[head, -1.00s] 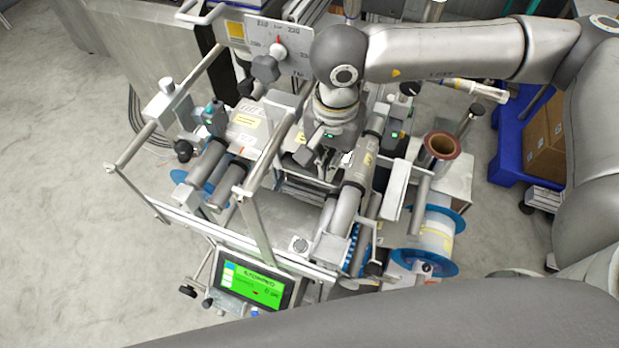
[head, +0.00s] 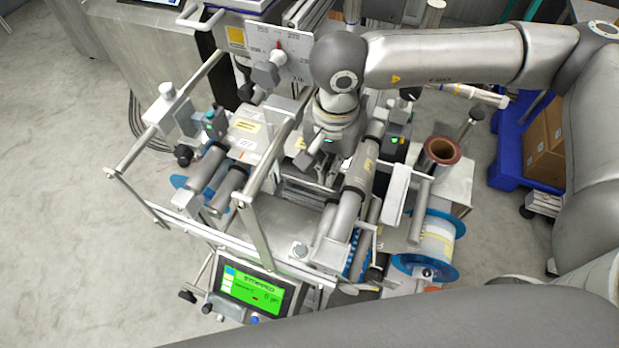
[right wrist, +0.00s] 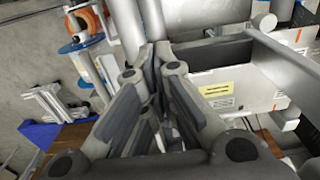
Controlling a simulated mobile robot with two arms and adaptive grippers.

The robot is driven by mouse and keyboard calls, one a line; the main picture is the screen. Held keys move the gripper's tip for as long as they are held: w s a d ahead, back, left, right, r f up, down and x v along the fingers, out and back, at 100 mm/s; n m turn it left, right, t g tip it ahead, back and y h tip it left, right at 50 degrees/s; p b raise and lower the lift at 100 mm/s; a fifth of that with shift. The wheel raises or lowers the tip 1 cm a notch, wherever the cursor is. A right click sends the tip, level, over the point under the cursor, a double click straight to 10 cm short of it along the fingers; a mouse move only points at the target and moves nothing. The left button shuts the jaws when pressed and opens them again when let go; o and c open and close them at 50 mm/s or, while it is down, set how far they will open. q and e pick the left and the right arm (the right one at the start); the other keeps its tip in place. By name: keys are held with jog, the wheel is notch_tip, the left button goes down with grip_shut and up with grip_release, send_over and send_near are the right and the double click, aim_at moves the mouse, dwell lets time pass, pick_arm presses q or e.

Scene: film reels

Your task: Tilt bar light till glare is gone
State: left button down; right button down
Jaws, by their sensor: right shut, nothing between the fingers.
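A film machine with several silver rollers and bars stands in the middle of the head view. I cannot tell for sure which bar is the bar light, and no glare can be made out. A long grey roller (head: 361,176) lies just right of my right wrist. My right gripper (right wrist: 158,75) shows in the right wrist view with its fingers together and empty, in front of silver bars (right wrist: 155,20). In the head view it points down into the machine, its fingertips mostly hidden by the wrist and the parts around it. My left gripper is not in view.
A green-lit screen (head: 254,290) is at the machine's front. A blue-flanged reel (head: 436,243) and a copper-coloured core (head: 441,150) stand at its right. A dial plate (head: 283,55) rises at the back. Frame bars crowd the gripper; the floor (head: 60,200) at left is clear.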

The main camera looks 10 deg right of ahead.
jog(key=shift+s+f+b, duration=0.1)
jog(key=shift+f+b, duration=1.15)
jog(key=shift+b, duration=0.15)
dwell(1.3)
jog(key=shift+s+f+b, duration=0.25)
jog(key=shift+f+b, duration=0.05)
jog(key=shift+f, duration=0.05)
jog(key=shift+s+f+b, duration=0.3)
jog(key=shift+f+b, duration=0.25)
jog(key=shift+b, duration=0.2)
jog(key=shift+s+f+b, duration=0.3)
jog(key=shift+f+b, duration=0.2)
jog(key=shift+b, duration=0.25)
dwell(1.0)
jog(key=shift+w+a+r+p, duration=0.1)
jog(key=shift+w+r+p, duration=0.2)
jog(key=shift+r, duration=0.25)
jog(key=shift+w+d+r+p, duration=0.1)
jog(key=shift+w+r+p, duration=0.2)
jog(key=shift+r, duration=0.3)
jog(key=shift+w+a+r+p, duration=0.1)
jog(key=shift+w+r+p, duration=0.15)
jog(key=shift+r, duration=0.3)
notch_tip(320, 180, up, 3)
jog(key=shift+a+f+p, duration=0.1)
jog(key=shift+f+p, duration=0.1)
jog(key=shift+p, duration=0.3)
jog(key=shift+r, duration=0.55)
jog(key=shift+w+d, duration=0.1)
jog(key=shift+d, duration=0.1)
